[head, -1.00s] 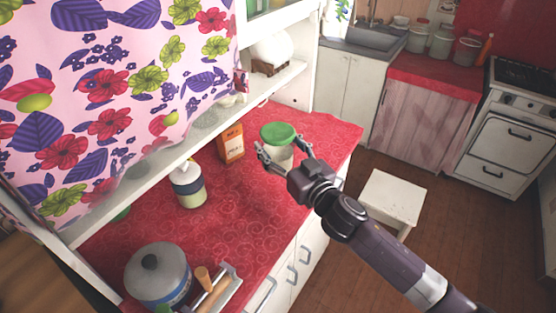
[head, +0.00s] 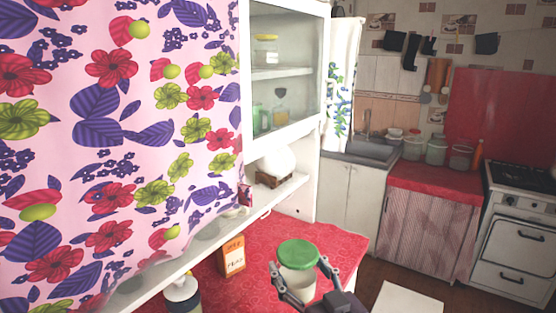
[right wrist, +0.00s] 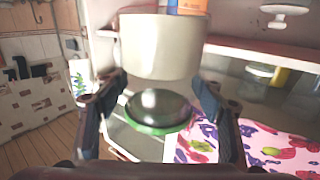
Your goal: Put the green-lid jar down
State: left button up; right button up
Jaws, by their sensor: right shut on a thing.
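The green-lid jar (head: 297,283) is upright near the bottom of the head view, with a round green lid and a pale body. It is over the far right part of the red counter (head: 262,235). My right gripper (head: 300,274) is shut around it, one finger on each side. The jar's base is out of frame, so I cannot tell whether it touches the counter. In the right wrist view, which looks upside down, the pale jar body (right wrist: 163,48) and green lid rim (right wrist: 158,130) show between the fingers. My left gripper is not in view.
An orange box (head: 232,256) and a pale bottle with a dark band (head: 182,297) stand left of the jar. A cupboard with a white shelf (head: 285,190) rises behind. A white stool (head: 408,299) is beyond the counter's right edge. Red counter shows clear behind the jar.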

pick_arm(q)
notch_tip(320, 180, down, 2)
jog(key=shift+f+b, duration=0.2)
jog(key=shift+b, duration=0.85)
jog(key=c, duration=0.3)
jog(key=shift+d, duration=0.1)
pick_arm(e)
jog(key=s+d+f+m+h, duration=0.2)
jog(key=s+d+f+h, duration=0.1)
jog(key=s+d, duration=0.3)
jog(key=s+d+f+m+t+h, duration=0.1)
jog(key=s+d+f+h, duration=0.3)
jog(key=d, duration=0.5)
jog(key=shift+s+f+m+t, duration=0.35)
jog(key=shift+s+m, duration=0.45)
jog(key=shift+s, duration=0.4)
